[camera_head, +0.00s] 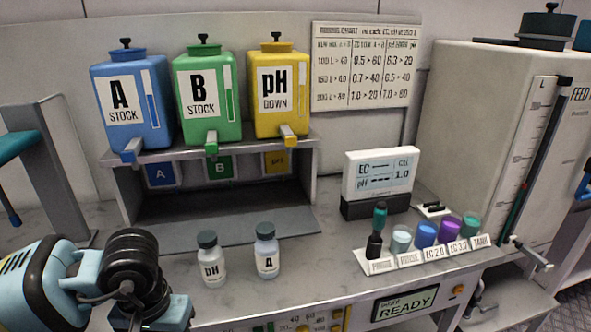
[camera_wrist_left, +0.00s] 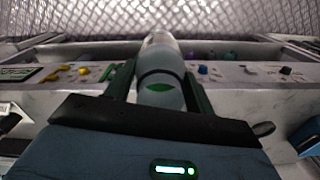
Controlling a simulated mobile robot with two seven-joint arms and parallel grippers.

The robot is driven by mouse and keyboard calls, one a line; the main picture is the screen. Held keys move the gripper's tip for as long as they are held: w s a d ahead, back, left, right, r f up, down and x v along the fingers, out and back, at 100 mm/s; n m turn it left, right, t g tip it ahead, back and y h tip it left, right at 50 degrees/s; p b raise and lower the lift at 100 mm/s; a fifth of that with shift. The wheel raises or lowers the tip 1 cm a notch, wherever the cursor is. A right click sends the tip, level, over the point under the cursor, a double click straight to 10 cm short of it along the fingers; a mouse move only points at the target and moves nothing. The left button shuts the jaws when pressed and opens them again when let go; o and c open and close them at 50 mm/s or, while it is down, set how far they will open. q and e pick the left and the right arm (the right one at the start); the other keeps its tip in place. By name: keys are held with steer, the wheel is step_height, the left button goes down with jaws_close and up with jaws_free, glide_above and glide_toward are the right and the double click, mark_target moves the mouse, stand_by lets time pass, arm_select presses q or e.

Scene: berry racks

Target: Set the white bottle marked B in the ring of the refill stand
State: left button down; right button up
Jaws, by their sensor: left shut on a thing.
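My left gripper (camera_wrist_left: 160,78) is shut on a pale bottle (camera_wrist_left: 161,58) in the left wrist view. The bottle is between the two dark green fingers, with a dark band and a green patch; no letter B is readable. In the head view my left arm comes in at the lower left, with the gripper body (camera_head: 152,312) at the bottom edge; its fingers and the bottle do not show there. A shelf rack (camera_head: 219,151) carries the blue A, green B (camera_head: 204,98) and yellow pH stock tanks. I cannot make out a ring. My right gripper is not in view.
White bottles marked pH (camera_head: 211,263) and A (camera_head: 267,255) stand on the grey bench, right of my left arm. Bench space behind the bottles is clear.

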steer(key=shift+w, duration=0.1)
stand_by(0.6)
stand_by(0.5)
